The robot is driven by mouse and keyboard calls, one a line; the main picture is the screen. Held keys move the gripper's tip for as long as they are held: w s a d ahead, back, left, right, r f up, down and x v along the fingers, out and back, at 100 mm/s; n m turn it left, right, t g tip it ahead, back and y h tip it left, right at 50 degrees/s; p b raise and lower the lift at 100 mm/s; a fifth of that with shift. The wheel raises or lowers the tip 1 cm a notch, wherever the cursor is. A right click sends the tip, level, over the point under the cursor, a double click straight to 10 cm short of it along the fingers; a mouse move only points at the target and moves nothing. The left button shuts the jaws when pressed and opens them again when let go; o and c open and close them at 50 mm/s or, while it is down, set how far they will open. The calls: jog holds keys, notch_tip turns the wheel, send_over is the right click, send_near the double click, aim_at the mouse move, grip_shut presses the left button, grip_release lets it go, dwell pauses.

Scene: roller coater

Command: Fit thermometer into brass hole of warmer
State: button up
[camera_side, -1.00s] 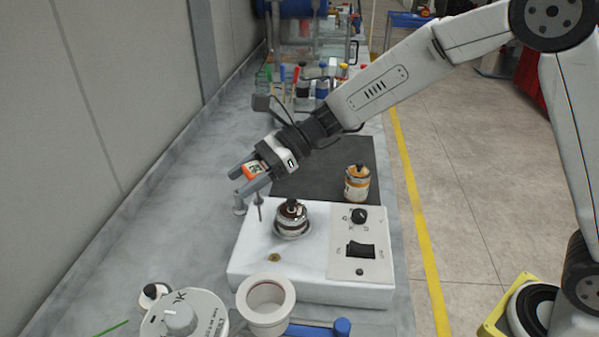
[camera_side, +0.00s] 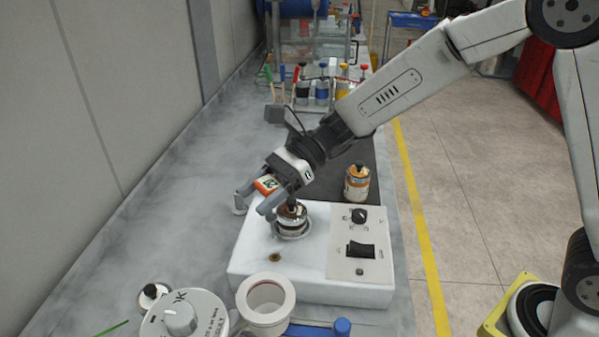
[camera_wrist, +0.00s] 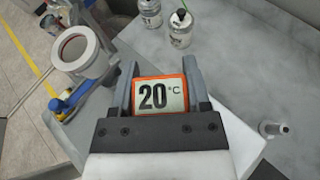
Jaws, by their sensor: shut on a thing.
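The thermometer (camera_side: 266,184) is an orange-framed block with a display reading 20 °C. It also shows in the wrist view (camera_wrist: 160,95). My gripper (camera_side: 254,200) is shut on it, with one finger on each side of the block. The thermometer's probe is hidden in both current views. The warmer (camera_side: 300,288) is a white box on the bench. Its brass hole (camera_side: 274,257) is on the top face, near the front left, and is empty. My gripper is above the warmer's back left part, behind the hole. The hole does not show in the wrist view.
A jar (camera_side: 291,220) sits in the warmer's round well, close to my gripper's near finger. An orange-labelled bottle (camera_side: 356,184) stands behind the warmer.

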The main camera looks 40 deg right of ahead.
jog(key=shift+f, duration=2.05)
jog(key=shift+f, duration=2.65)
dwell(1.7)
jog(key=o, duration=1.3)
jog(key=shift+d, duration=0.1)
jog(key=v, duration=0.7)
jog(key=shift+d+r, duration=0.2)
jog(key=shift+d, duration=0.15)
